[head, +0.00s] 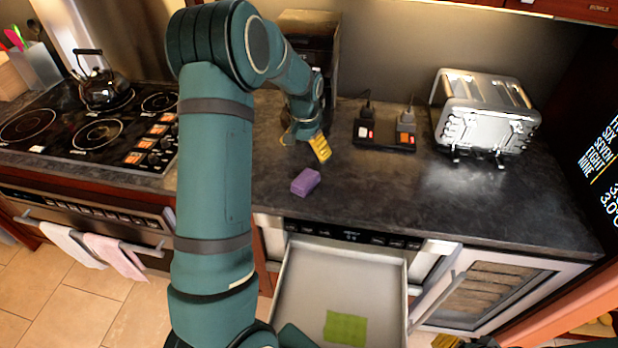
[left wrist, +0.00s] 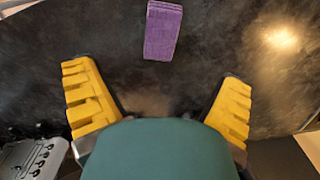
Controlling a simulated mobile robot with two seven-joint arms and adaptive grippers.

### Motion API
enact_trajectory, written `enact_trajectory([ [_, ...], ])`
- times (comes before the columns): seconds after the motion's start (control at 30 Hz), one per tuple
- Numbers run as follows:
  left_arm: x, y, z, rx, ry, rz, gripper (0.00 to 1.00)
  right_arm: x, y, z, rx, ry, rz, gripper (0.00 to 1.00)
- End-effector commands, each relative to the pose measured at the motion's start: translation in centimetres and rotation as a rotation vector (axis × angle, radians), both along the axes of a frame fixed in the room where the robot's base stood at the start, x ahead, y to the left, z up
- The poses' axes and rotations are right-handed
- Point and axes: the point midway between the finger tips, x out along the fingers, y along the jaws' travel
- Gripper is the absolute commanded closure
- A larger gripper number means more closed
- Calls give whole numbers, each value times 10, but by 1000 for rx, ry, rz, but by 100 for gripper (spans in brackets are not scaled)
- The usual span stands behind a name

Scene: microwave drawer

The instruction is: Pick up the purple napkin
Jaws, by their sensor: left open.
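The purple napkin (head: 305,182) is a small folded block lying on the dark countertop, near its front edge above the open drawer. In the left wrist view the napkin (left wrist: 163,30) is at the top middle, beyond the fingertips. My left gripper (head: 319,147) is over the counter, behind and slightly right of the napkin, apart from it. Its yellow fingers are spread wide with nothing between them in the left wrist view (left wrist: 160,98). Yellow parts of my right gripper (head: 447,341) show at the bottom edge, mostly cut off.
The open microwave drawer (head: 290,290) juts out below the counter with a green napkin (head: 345,328) in it. A toaster (head: 487,112) and a black power strip (head: 385,134) stand to the right. A stove with a kettle (head: 101,82) is at left. The counter around the napkin is clear.

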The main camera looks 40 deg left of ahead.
Motion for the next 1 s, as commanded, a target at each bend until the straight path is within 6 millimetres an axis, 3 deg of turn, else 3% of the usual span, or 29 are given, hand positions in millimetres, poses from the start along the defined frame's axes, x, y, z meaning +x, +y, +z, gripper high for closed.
enact_trajectory([
  [0.3,-1,0,-60,-2,5,0,5,0,0,-2,0,0,0,53],
  [0.63,1,0,-86,-1,2,0,5,0,0,-1,0,0,0,53],
  [1.0,5,4,-129,-1,1,1,5,0,0,2,0,0,0,53],
])
